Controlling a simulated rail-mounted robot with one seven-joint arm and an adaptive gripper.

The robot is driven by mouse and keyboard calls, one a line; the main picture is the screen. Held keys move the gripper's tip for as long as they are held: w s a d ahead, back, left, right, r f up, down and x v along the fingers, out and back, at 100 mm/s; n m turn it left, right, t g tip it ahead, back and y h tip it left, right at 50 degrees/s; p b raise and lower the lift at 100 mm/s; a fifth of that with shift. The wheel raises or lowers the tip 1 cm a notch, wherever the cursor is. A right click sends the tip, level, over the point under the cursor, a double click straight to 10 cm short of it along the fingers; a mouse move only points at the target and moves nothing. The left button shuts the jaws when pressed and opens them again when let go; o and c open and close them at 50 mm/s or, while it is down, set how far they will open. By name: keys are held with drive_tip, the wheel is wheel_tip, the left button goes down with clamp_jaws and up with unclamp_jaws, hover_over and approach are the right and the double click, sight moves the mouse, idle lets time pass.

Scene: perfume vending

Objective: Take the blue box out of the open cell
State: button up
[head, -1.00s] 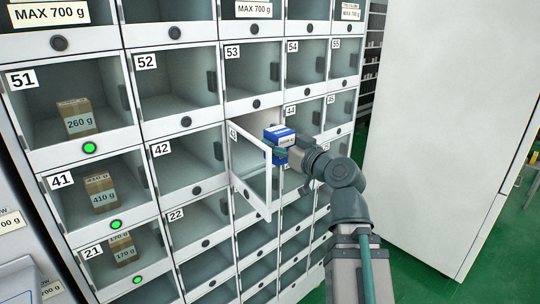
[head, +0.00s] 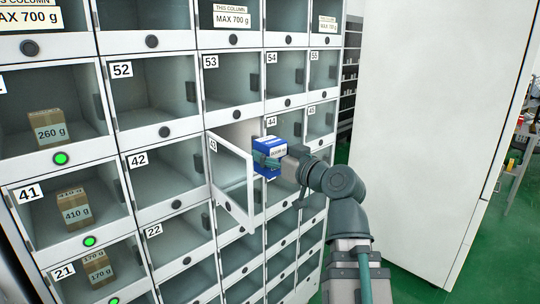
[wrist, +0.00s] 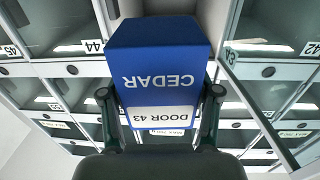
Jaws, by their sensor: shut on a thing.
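The blue box (head: 266,148) is in my gripper (head: 275,161), in front of the cabinet by the open cell 43 (head: 240,130). In the head view it overlaps the cells to the right of that opening. In the wrist view the blue box (wrist: 160,55) sits between the two fingers of my gripper (wrist: 160,95), one on each side. Its face reads "CEDAR" and a white label reads "DOOR 43", both upside down there. The open door (head: 229,178) of cell 43 stands swung outward to the left of the box. The inside of the cell is mostly hidden.
The open door shows at the right in the wrist view (wrist: 270,95), close to the box. Cells 41 (head: 72,212) and 21 (head: 97,266) hold brown boxes. A large white panel (head: 430,130) stands to the right, with green floor below.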

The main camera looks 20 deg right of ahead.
wheel_tip(320, 180, up, 22)
drive_tip(key=p, duration=1)
drive_tip(key=shift+r+p, duration=0.15)
drive_tip(key=shift+p, duration=0.25)
